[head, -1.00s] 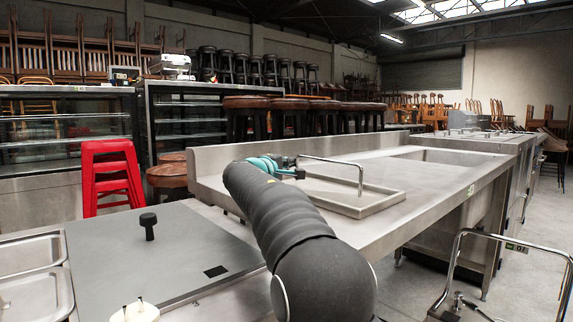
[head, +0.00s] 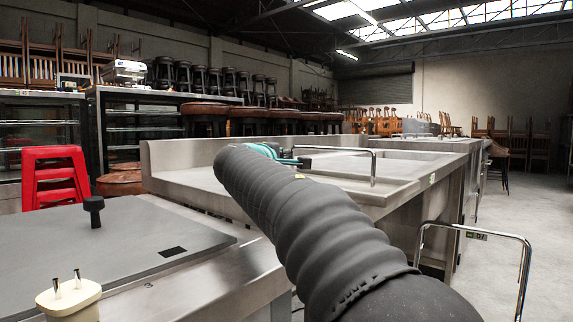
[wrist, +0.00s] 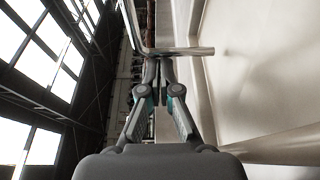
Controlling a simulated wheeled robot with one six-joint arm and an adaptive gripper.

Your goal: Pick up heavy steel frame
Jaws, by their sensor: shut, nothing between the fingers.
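A bent chrome tube (head: 374,166) rises at the far side of the shallow tray on the steel counter. It also shows in the wrist view (wrist: 185,51), crossing just beyond my fingertips. A second chrome tubular frame (head: 450,226) with a small green-marked tag stands at the lower right. I cannot tell which one is the heavy steel frame. My gripper (head: 304,163) is reached out over the counter beside the first tube, mostly hidden by my arm. In the wrist view my gripper (wrist: 159,66) has its fingertips together, holding nothing; whether they touch the tube is unclear.
The long steel counter (head: 190,170) lies under my arm. A grey-lidded unit (head: 110,240) with a black knob (head: 94,206) and a cream two-pronged piece (head: 70,297) are at the lower left. Red stools (head: 55,175) stand left. Open floor (head: 515,220) lies right.

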